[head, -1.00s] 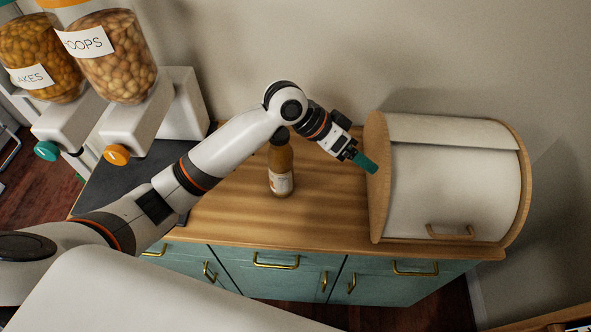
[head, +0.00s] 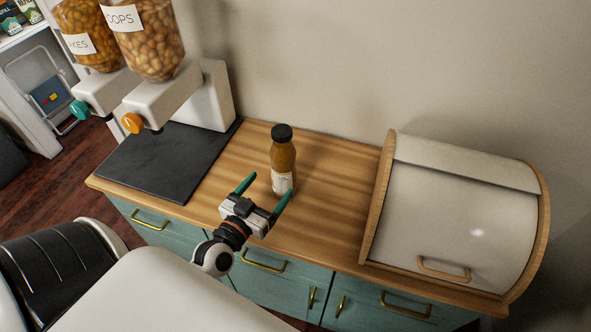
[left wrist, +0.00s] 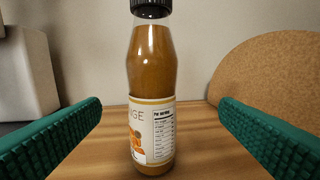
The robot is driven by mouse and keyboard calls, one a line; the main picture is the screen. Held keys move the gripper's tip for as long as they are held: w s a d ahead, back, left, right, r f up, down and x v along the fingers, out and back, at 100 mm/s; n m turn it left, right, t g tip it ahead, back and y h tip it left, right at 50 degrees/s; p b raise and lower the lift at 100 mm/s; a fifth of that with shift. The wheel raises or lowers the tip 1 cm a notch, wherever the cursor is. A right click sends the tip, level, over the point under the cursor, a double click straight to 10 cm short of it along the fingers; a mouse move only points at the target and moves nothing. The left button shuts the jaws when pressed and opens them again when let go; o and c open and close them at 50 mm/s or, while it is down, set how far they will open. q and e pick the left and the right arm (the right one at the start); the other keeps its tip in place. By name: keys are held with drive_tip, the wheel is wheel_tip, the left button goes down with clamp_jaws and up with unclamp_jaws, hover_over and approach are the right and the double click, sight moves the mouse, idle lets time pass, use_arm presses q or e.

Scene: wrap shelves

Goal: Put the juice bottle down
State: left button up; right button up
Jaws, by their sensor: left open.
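The juice bottle (head: 283,158) stands upright on the wooden counter, with a black cap, orange-brown juice and a white label. My left gripper (head: 265,191) is open in front of it, with its two green fingers pointing towards the bottle. In the left wrist view the bottle (left wrist: 152,85) stands between and beyond the spread fingers, with clear gaps on both sides, so neither finger touches it. My right gripper is not in view.
A bread box (head: 455,215) with a white roll front stands at the right of the counter (head: 330,215). A dark slate board (head: 160,160) and cereal dispensers (head: 165,95) are at the left. The counter around the bottle is clear.

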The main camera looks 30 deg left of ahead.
sight(278, 172)
use_arm(q)
drive_tip(key=w, duration=0.2)
drive_tip(key=w+p, duration=0.1)
drive_tip(key=w+a, duration=0.1)
drive_tip(key=w, duration=0.1)
drive_tip(key=shift+w, duration=0.3)
drive_tip(key=shift+w+p, duration=0.3)
drive_tip(key=w, duration=0.3)
drive_tip(key=w+p, duration=0.1)
drive_tip(key=w, duration=0.1)
drive_tip(key=shift+a+f, duration=0.25)
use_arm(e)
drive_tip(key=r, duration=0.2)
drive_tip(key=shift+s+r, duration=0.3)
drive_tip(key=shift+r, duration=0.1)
use_arm(q)
drive_tip(key=shift+s, duration=0.1)
drive_tip(key=shift+c, duration=0.3)
drive_tip(key=shift+r, duration=0.1)
drive_tip(key=c, duration=1.5)
drive_tip(key=shift+r, duration=0.15)
drive_tip(key=shift+c, duration=0.6)
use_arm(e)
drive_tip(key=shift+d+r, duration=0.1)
